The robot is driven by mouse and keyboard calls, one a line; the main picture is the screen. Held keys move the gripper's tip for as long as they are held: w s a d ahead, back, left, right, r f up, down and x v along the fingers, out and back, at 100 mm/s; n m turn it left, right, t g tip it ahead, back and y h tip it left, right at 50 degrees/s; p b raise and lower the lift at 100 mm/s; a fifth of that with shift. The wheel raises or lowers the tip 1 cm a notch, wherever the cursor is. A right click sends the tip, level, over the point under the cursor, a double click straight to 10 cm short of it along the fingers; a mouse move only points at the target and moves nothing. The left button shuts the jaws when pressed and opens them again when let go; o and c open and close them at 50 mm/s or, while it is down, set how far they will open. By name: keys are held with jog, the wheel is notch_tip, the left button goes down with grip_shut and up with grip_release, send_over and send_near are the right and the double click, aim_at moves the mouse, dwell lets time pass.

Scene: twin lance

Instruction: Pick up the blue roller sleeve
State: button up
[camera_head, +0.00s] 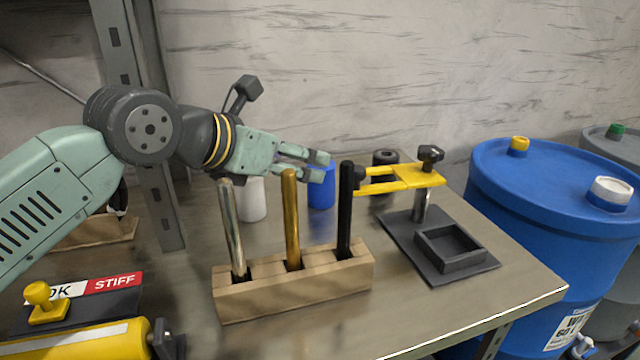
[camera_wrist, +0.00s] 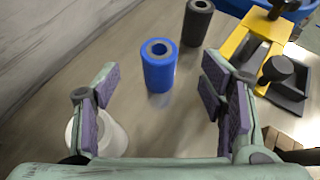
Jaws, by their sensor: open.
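The blue roller sleeve (camera_head: 321,192) stands upright on the metal table (camera_head: 400,318), behind the wooden block. In the wrist view the blue roller sleeve (camera_wrist: 158,66) is a short cylinder with a hole in its top, ahead of my fingers and roughly between their lines. My gripper (camera_head: 318,166) is open and empty. In the head view its fingertips overlap the top of the sleeve. In the wrist view my gripper (camera_wrist: 155,85) has its fingers spread wide, with the sleeve beyond the tips and apart from them.
A white sleeve (camera_head: 252,199) stands left and a black sleeve (camera_head: 385,160) right of the blue one. A wooden block (camera_head: 292,291) holds silver, gold and black rods upright in front. A yellow clamp fixture (camera_head: 405,180) stands right.

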aim_at(316, 166)
jog(key=p+x, duration=0.1)
jog(key=x, duration=0.5)
jog(key=shift+w+d+f, duration=0.15)
jog(key=shift+w+f, duration=0.05)
jog(key=shift+w, duration=0.1)
jog(key=c, duration=1.3)
